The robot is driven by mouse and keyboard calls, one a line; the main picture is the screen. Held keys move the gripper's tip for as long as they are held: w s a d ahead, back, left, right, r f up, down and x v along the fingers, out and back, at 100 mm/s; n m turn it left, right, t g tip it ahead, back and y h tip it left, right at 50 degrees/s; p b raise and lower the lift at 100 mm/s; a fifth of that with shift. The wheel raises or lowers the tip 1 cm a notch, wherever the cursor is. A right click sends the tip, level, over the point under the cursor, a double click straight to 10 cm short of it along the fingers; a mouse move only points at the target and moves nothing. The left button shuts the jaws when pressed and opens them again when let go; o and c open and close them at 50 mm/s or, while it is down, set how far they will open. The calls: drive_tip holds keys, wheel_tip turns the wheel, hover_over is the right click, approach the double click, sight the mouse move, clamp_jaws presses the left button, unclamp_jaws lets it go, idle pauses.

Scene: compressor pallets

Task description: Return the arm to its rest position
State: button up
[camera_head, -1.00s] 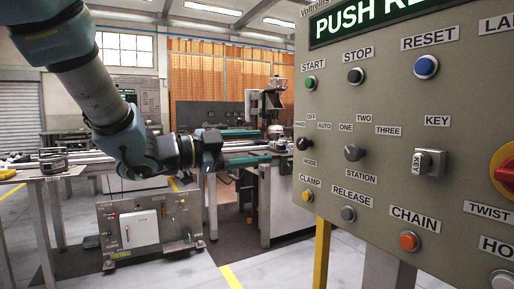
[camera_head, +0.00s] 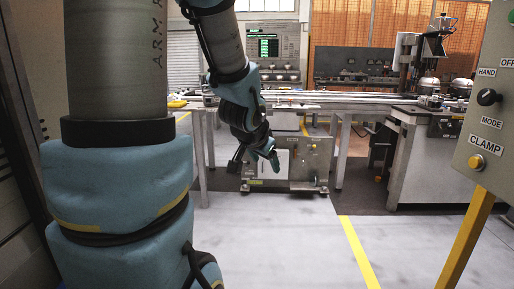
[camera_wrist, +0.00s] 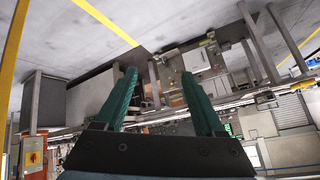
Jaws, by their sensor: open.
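My gripper (camera_wrist: 160,80) is open and empty, with its two green fingers spread apart in the wrist view. It touches nothing that I can see. In the head view my arm hangs bent, with the gripper (camera_head: 258,163) low in front of the grey cabinet on wheels (camera_head: 306,158). The wrist view looks out over the floor and the conveyor line at a strong tilt. My near arm links cover much of the left side of the head view.
A control panel (camera_head: 487,130) on a yellow post (camera_head: 466,240) stands at the right edge. The conveyor (camera_head: 340,98) crosses behind the arm, with a grey machine (camera_head: 440,165) at right. The floor (camera_head: 290,240) in front is clear, marked with a yellow line (camera_head: 358,250).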

drive_tip(key=s+a+f+n+g+y, duration=0.2)
drive_tip(key=s+a+f+n+g, duration=0.45)
drive_tip(key=s+a, duration=0.35)
wheel_tip(320, 180, up, 14)
drive_tip(key=s+d+p, duration=0.1)
drive_tip(key=s+p, duration=0.1)
drive_tip(key=p, duration=1.3)
drive_tip(key=shift+s+r, duration=0.2)
